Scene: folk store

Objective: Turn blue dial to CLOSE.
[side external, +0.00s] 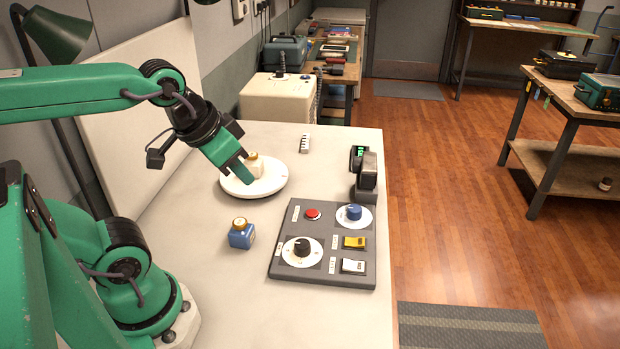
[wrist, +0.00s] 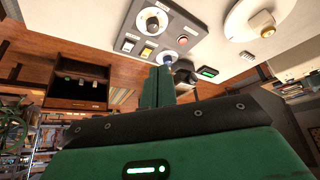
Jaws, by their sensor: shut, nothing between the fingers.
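The blue dial (side external: 354,211) sits on a round white plate at the far right of the grey control panel (side external: 345,280). I cannot read its markings or which way it points. In the wrist view the blue dial (wrist: 168,58) shows just beyond my fingertips, partly covered by them. My gripper (side external: 248,181) is shut and empty. It is tilted downward above the table, left of the panel, in line with the round white dish. It is clear of the dial.
The panel also holds a black dial (side external: 302,247), a red button (side external: 313,214), a yellow switch (side external: 354,242) and a white switch (side external: 353,266).

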